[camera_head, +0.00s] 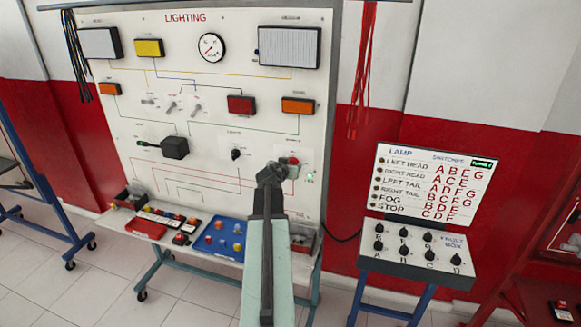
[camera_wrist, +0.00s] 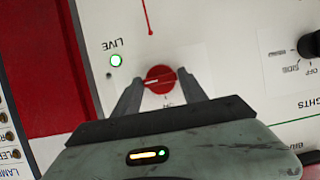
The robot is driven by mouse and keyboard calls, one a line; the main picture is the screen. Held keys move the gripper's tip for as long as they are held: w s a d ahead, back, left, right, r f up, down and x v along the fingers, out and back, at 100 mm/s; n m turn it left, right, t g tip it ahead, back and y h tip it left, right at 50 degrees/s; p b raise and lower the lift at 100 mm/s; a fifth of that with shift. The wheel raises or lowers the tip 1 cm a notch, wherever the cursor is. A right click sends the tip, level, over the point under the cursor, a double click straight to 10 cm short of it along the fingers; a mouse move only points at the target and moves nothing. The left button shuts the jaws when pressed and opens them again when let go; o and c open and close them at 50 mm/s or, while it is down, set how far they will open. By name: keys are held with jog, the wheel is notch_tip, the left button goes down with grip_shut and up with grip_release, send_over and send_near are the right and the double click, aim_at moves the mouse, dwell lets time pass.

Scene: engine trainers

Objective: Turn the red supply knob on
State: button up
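The red supply knob (camera_wrist: 160,79) sits on the white panel, with a pale pointer mark lying roughly level in the wrist view. It also shows in the head view (camera_head: 293,161), just right of my gripper (camera_head: 274,170). In the wrist view my gripper (camera_wrist: 160,76) has one finger on each side of the knob. A narrow gap seems to show between each fingertip and the knob, so the fingers look open around it. The green LIVE lamp (camera_wrist: 116,60) beside the knob is lit. Lettering by the knob is partly hidden behind my gripper.
The LIGHTING board (camera_head: 215,110) carries lamps, switches and a dial. A black knob (camera_wrist: 312,45) is at the right in the wrist view. A tray table (camera_head: 175,240) stands below the board. The fault box (camera_head: 415,262) stands at the right. Red wires (camera_head: 362,75) hang nearby.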

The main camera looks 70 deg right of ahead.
jog(key=shift+o, duration=1.2)
jog(key=p+v, duration=0.3)
jog(key=v, duration=0.5)
jog(key=shift+d, duration=0.1)
